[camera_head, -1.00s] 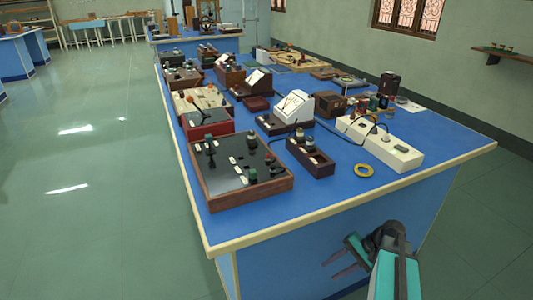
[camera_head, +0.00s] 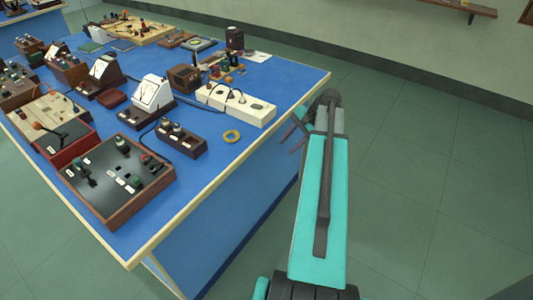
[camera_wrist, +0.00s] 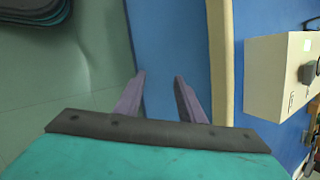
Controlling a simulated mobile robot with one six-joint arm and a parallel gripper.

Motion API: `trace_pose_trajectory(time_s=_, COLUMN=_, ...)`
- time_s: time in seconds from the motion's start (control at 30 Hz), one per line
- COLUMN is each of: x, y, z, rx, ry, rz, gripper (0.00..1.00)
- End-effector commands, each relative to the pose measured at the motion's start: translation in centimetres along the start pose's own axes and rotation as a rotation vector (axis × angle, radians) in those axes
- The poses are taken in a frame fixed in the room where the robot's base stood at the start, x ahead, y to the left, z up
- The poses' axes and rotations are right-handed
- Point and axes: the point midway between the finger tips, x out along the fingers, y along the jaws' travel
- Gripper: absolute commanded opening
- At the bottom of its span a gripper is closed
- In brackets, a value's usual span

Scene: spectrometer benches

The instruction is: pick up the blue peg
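I cannot make out a blue peg in either view. A cluster of small coloured pieces (camera_head: 222,70) sits near the far right part of the blue bench (camera_head: 262,137), too small to tell apart. My gripper (camera_head: 293,138) is beyond the bench's right edge, apart from the things on top. In the wrist view my gripper (camera_wrist: 160,78) has its two purple-grey fingers spread with nothing between them. Behind them are the bench's blue side and pale edge.
A wood-framed black panel (camera_head: 117,178) and a dark box with knobs (camera_head: 181,139) stand nearer. Floor to the right is clear.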

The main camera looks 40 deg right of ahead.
Motion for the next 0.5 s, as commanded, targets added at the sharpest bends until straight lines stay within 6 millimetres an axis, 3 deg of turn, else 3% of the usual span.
trace_pose_trajectory(time_s=0.03, x=-3.1, y=-0.8, z=-0.9, rx=0.045, ry=0.026, rz=-0.010, gripper=0.36)
trace_pose_trajectory(time_s=0.4, x=-20.4, y=-2.5, z=-7.4, rx=0.504, ry=0.208, rz=-0.103, gripper=0.36)
trace_pose_trajectory(time_s=0.5, x=-24.2, y=-2.6, z=-8.9, rx=0.648, ry=0.250, rz=-0.135, gripper=0.36)
